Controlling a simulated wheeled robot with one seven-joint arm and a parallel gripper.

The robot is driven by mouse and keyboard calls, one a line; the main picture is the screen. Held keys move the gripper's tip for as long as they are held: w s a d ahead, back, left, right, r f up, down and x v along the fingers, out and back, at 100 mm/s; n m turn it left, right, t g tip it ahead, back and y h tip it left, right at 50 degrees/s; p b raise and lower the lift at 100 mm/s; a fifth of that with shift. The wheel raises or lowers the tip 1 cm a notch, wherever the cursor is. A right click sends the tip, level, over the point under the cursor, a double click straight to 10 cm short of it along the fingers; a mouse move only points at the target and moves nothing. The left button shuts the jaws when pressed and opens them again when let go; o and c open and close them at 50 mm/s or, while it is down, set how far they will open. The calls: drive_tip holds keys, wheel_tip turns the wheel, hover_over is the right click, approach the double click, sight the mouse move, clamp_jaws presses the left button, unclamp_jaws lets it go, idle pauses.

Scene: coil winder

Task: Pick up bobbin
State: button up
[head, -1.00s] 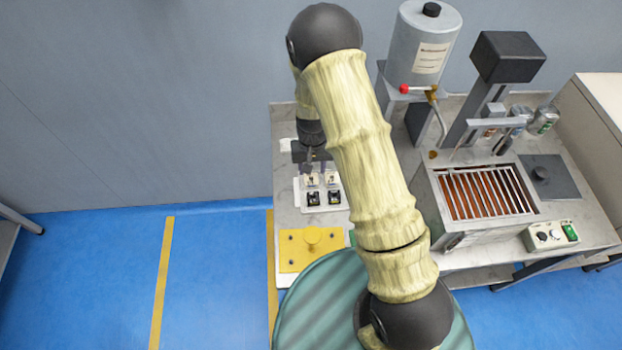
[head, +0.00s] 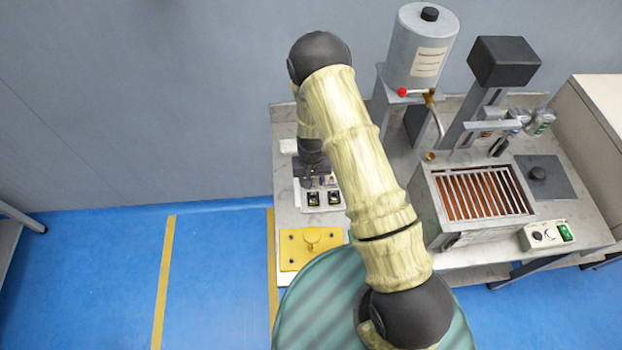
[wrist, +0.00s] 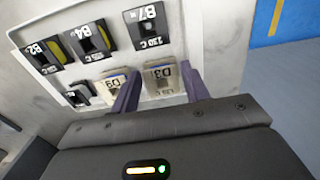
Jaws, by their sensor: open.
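Two beige pieces that look like bobbins, marked D9 (wrist: 112,84) and D3 (wrist: 160,78), sit side by side in a white tray (wrist: 116,60) in the wrist view. My gripper (wrist: 160,90) is open, with its purple fingers on either side of the D3 piece. I cannot tell whether the fingers touch it. In the head view, my gripper (head: 316,176) hides part of the tray (head: 324,209).
To the right stand a grated heater box (head: 480,195), a grey tank (head: 420,50) and a control box (head: 548,235). Blue floor is clear at left.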

drive_tip(key=shift+f, duration=0.3)
drive_tip(key=c, duration=0.6)
drive_tip(key=shift+r, duration=0.15)
wheel_tip(320, 180, up, 10)
drive_tip(key=shift+f+b, duration=0.1)
drive_tip(key=shift+b, duration=0.95)
drive_tip(key=shift+d+f, duration=0.1)
